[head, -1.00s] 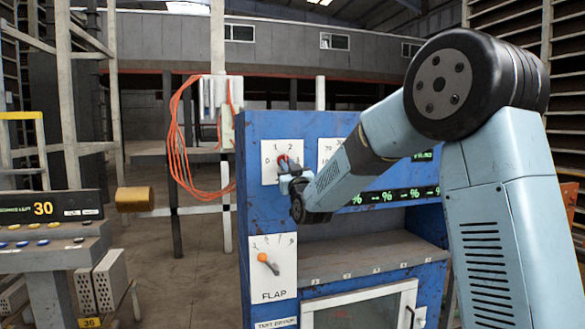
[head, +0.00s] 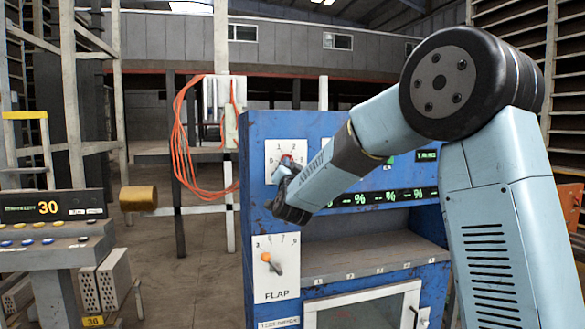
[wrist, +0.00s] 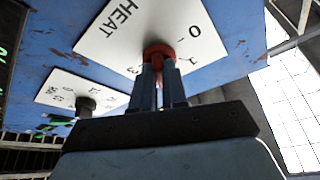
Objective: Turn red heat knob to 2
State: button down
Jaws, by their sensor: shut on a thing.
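The red heat knob (wrist: 158,52) sits on a white plate (wrist: 125,30) lettered HEAT on the blue machine. In the wrist view the 0, the 1 and part of a 3 show around it. The fingers of my gripper (wrist: 161,84) are shut on the knob from below in that picture. They cover part of the dial, so I cannot tell which number the knob points to. In the head view the red knob (head: 287,157) shows just above my gripper (head: 284,168), which is small and partly hidden by my wrist.
A FLAP plate with an orange knob (head: 268,257) is below on the machine. Another plate with a dark knob (wrist: 85,104) is beside the heat plate. A shelf (head: 370,259) juts out under the green displays. A console (head: 50,240) stands at left.

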jog(key=shift+w+d+r, duration=0.1)
jog(key=shift+d+r, duration=0.15)
jog(key=shift+r, duration=0.15)
jog(key=c, duration=1.2)
grip_release()
jog(key=shift+f, duration=0.15)
jog(key=shift+o, duration=0.2)
jog(key=shift+f, duration=0.1)
jog(key=shift+a+f, duration=0.15)
jog(key=v, duration=1.3)
jog(key=shift+s, duration=0.4)
